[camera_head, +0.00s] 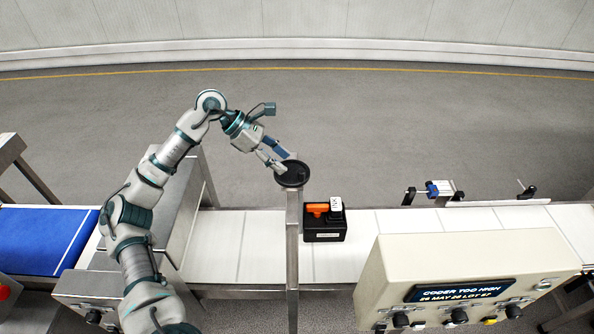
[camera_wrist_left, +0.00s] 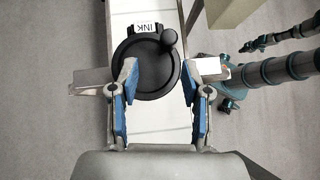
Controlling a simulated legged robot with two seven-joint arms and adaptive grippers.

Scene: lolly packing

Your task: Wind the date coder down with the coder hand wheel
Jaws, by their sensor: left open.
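The coder hand wheel (camera_head: 292,174) is a black disc on top of a steel post beside the conveyor. In the left wrist view the wheel (camera_wrist_left: 147,82) shows a round knob (camera_wrist_left: 169,38) on its rim. My left gripper (camera_head: 276,163) is at the wheel, over its upper left side. In the wrist view its blue-padded fingers (camera_wrist_left: 158,82) are apart, one overlapping the wheel's face and one by its right edge; contact cannot be told. The date coder (camera_head: 324,230) is a black box with an orange part and an INK label. My right gripper is not in view.
The control panel (camera_head: 468,262) reads "CODER TOO HIGH" and stands at the front right. A white conveyor (camera_head: 215,248) runs beneath the coder, with a blue belt (camera_head: 40,240) at left. The floor behind is clear.

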